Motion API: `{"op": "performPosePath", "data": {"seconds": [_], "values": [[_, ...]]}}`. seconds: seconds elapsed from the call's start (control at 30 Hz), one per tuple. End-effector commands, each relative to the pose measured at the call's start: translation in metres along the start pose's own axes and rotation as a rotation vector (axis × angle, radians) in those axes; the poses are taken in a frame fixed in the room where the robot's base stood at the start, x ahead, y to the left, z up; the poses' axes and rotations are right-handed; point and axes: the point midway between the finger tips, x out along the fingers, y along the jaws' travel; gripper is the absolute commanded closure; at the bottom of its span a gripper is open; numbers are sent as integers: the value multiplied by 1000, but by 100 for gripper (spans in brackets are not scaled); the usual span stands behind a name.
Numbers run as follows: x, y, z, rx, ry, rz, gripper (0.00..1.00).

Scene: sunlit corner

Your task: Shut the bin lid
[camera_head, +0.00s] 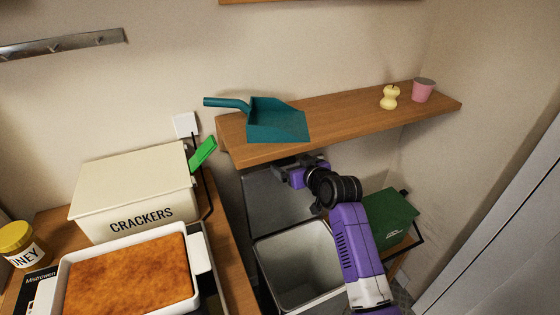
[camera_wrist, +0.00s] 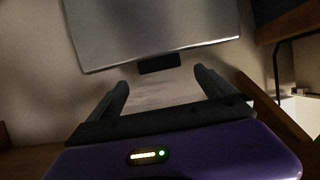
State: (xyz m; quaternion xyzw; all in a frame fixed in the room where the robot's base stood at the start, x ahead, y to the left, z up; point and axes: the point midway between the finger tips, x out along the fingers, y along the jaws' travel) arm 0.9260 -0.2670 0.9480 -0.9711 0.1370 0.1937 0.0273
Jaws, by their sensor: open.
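The grey metal bin (camera_head: 262,262) stands below the wall shelf with its mouth uncovered. Its lid (camera_head: 272,200) is raised, leaning up toward the wall behind the mouth. In the wrist view the lid (camera_wrist: 150,30) fills the top, with a dark tab (camera_wrist: 158,64) on its near edge. My gripper (camera_head: 284,164) is at the lid's upper edge, just under the shelf. In the wrist view my gripper (camera_wrist: 162,84) is open and empty, its fingers either side of the tab's line. I cannot tell whether they touch the lid.
The wooden shelf (camera_head: 350,115) is close above my gripper and holds a teal dustpan (camera_head: 277,120), a yellow pear-shaped object (camera_head: 390,97) and a pink cup (camera_head: 423,90). A counter with a crackers box (camera_head: 135,190) and baking dish (camera_head: 190,305) is left. A green box (camera_head: 388,217) is right.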

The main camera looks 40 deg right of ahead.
Motion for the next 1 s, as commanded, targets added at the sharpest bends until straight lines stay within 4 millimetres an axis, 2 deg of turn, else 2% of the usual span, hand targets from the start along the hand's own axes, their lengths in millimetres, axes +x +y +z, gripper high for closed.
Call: {"op": "performPosePath", "data": {"seconds": [0.3,0.5,0.93,1.0], "values": [[44,-1,0,1,0,-1,5],[63,-1,0,1,0,-1,5],[69,-1,0,0,1,0,5],[69,-1,0,0,1,0,19]]}}
